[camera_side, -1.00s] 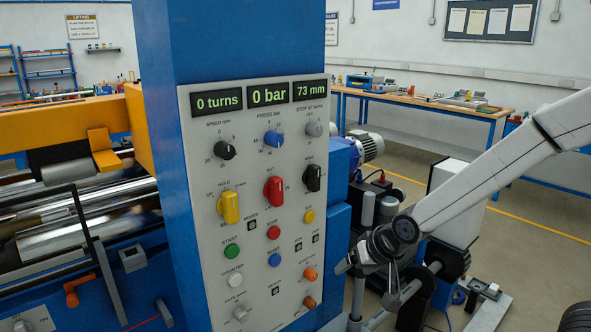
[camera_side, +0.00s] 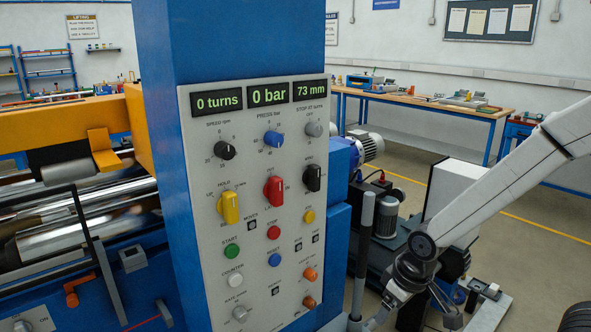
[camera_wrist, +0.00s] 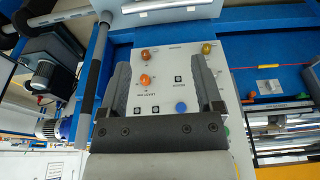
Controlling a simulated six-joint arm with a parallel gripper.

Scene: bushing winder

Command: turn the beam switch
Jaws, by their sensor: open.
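The grey control panel (camera_side: 255,240) stands on a blue column, with several knobs and switches. A yellow knob (camera_side: 229,208) marked HOLD, a red knob (camera_side: 273,191) and a black knob (camera_side: 312,178) form its middle row. Their small labels are too blurred to tell which is the beam switch. My gripper (camera_wrist: 160,65) is open and empty. In the wrist view its fingers frame the lower panel, with orange knobs (camera_wrist: 146,80) and a blue button (camera_wrist: 181,107) showing between them. In the side view my arm's end is low, right of the panel and apart from it.
The displays (camera_side: 268,95) read 0 turns, 0 bar and 73 mm. Shiny rollers (camera_side: 80,205) and an orange beam lie left of the column. A dark upright post (camera_side: 363,250) and motors stand between the panel's right side and my arm.

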